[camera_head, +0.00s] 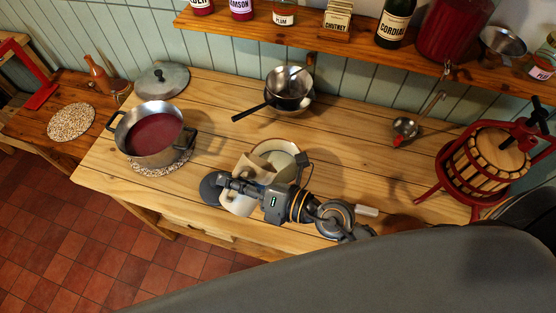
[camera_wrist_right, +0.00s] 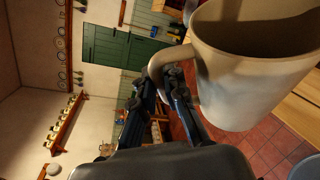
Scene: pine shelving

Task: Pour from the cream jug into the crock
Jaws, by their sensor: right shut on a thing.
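The cream jug (camera_head: 239,206) is at the front middle of the pine table, partly covered by my right gripper (camera_head: 229,184). In the wrist view, my right gripper (camera_wrist_right: 172,80) is shut on the handle of the jug (camera_wrist_right: 245,88). The room appears turned sideways there, so the jug looks strongly tipped. Its mouth is toward the crock in the head view. The crock (camera_head: 287,152) is a round cream vessel with a brown rim, just behind the jug and partly hidden by it. I see no stream and cannot tell what is inside either. My left gripper is out of view.
A pot of red liquid (camera_head: 153,135) stands at left on a speckled mat. A lid (camera_head: 162,80), a saucepan (camera_head: 289,84), a ladle (camera_head: 406,127) and a red fruit press (camera_head: 487,165) share the table. A jar shelf (camera_head: 300,29) runs above. The right middle is fairly clear.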

